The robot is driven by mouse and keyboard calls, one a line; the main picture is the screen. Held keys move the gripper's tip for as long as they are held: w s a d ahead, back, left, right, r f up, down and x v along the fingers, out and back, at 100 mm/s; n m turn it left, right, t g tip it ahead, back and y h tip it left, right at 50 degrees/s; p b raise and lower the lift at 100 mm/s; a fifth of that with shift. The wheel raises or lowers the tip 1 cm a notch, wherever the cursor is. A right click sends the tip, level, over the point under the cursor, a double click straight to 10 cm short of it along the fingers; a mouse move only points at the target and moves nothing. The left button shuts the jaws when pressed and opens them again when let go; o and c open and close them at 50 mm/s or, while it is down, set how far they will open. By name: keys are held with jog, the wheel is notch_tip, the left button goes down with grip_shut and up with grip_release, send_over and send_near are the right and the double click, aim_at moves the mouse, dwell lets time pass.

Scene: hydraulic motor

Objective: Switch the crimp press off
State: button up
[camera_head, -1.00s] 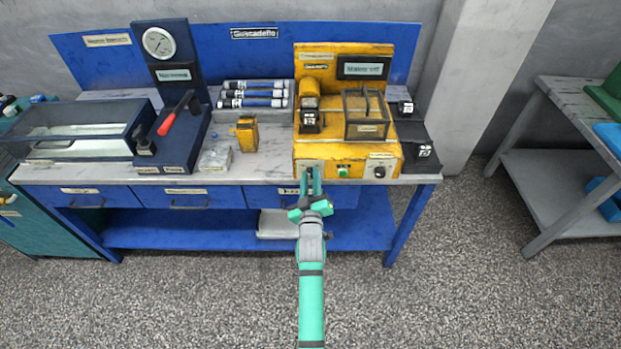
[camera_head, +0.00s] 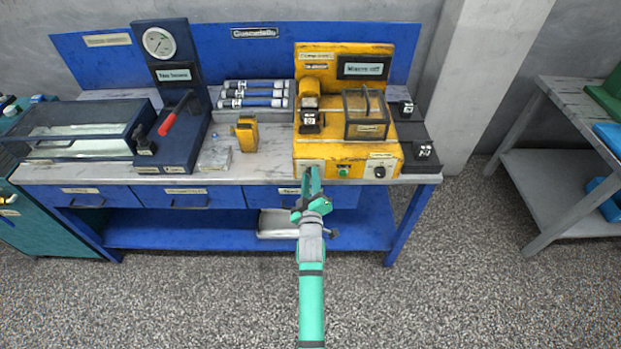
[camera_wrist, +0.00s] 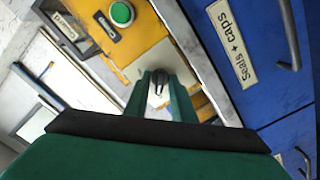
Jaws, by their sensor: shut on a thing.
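The yellow crimp press (camera_head: 322,162) stands on the right part of the blue workbench. Its dark display (camera_head: 364,68) shows text that seems to end in "off". My gripper (camera_head: 311,180) is at the lower left of the press's front panel. In the wrist view my gripper (camera_wrist: 160,98) is shut on a dark switch knob (camera_wrist: 158,77) set on a light plate. My fingers hide the knob in the head view. A green button (camera_head: 343,171) sits right of my gripper; it also shows in the wrist view (camera_wrist: 122,13).
A black dial (camera_head: 380,172) is at the panel's right. A clear guard box (camera_head: 366,118) sits on the press. Blue drawers (camera_head: 178,196) lie below and left of my gripper. Small black blocks (camera_head: 424,151) stand right of the press. The floor in front is clear.

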jog(key=o, duration=0.7)
jog(key=shift+s, duration=0.1)
jog(key=s, duration=1)
jog(key=shift+s, duration=0.35)
